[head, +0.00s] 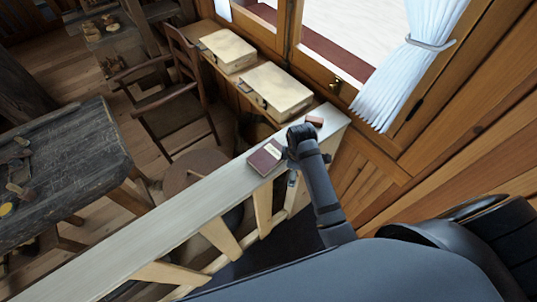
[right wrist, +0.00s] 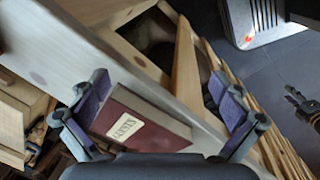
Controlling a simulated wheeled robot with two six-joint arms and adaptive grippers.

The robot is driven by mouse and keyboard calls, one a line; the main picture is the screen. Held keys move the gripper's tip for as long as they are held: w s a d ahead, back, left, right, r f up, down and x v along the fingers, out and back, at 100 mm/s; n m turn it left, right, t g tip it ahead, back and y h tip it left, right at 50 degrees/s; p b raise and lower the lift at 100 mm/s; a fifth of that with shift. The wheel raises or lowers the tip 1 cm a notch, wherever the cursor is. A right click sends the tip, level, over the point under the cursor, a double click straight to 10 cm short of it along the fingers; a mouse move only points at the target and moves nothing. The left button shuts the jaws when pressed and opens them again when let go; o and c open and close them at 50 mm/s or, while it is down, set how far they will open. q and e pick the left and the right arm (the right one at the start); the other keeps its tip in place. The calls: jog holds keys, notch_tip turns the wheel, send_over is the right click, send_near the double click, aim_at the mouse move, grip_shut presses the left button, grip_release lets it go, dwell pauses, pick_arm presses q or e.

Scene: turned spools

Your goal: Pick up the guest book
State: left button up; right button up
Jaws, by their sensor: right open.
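The guest book (head: 265,158) is a small dark red book with a pale label, lying flat on the top of a pale wooden rail (head: 170,222). In the right wrist view the book (right wrist: 165,128) shows its label reading "GUESTS". My right gripper (head: 293,152) is over the rail at the book's right end in the head view. In the right wrist view my right gripper (right wrist: 160,107) is open, with its fingers apart on either side of the book. Whether either finger touches it I cannot tell.
Two pale cases (head: 277,91) (head: 228,50) stand on a bench by the window. A wooden chair (head: 178,95) and a dark workbench (head: 60,165) are beyond the rail.

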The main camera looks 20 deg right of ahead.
jog(key=w+a+r+n+g+p, duration=0.1)
jog(key=w+a+r+n, duration=0.65)
jog(key=r+n, duration=0.35)
jog(key=b, duration=0.5)
send_over(269, 155)
jog(key=shift+y, duration=0.3)
jog(key=f, duration=0.4)
jog(key=shift+w+d+f, duration=0.1)
jog(key=shift+w+f, duration=0.15)
jog(key=shift+w, duration=0.05)
jog(key=shift+f, duration=0.35)
jog(key=shift+w, duration=0.1)
jog(key=f+b, duration=0.5)
jog(key=shift+s, duration=0.3)
jog(key=shift+c, duration=0.3)
